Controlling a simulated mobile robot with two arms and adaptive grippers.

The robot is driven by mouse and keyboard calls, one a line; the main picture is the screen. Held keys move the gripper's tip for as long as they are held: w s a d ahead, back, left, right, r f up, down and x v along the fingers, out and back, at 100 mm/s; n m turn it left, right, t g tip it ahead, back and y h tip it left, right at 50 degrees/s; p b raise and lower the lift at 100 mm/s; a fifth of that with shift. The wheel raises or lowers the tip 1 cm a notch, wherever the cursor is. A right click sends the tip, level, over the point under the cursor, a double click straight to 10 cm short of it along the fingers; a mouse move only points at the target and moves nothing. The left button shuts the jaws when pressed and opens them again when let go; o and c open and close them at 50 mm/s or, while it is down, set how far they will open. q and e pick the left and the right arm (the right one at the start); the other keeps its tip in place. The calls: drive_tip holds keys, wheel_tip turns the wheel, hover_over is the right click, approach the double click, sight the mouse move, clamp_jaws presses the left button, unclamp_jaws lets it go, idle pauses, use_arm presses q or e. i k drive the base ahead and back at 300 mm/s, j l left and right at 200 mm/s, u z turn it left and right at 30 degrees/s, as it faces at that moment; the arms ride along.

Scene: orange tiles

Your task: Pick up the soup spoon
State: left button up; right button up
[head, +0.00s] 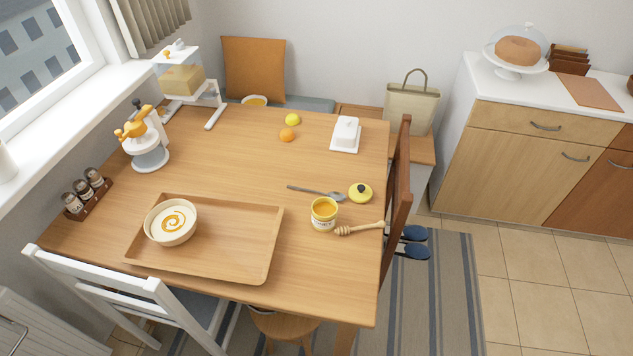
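The soup spoon (316,193) lies flat on the wooden table (230,155), right of the middle. Its grey handle points left and its bowl end lies to the right, close to a yellow lid with a black knob (360,194). An open honey jar (324,213) stands just in front of the spoon. Neither of my grippers shows in the head view, so their state is hidden.
A wooden tray (232,248) holds a soup bowl (171,222). A honey dipper (360,229) lies beside the jar. Chairs (398,200) flank the table. The table left of the spoon is clear.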

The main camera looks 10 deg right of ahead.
sight(338, 196)
drive_tip(key=k+j+u, duration=0.3)
drive_tip(key=k, duration=0.2)
drive_tip(key=k+j+u, duration=0.3)
drive_tip(key=k, duration=0.2)
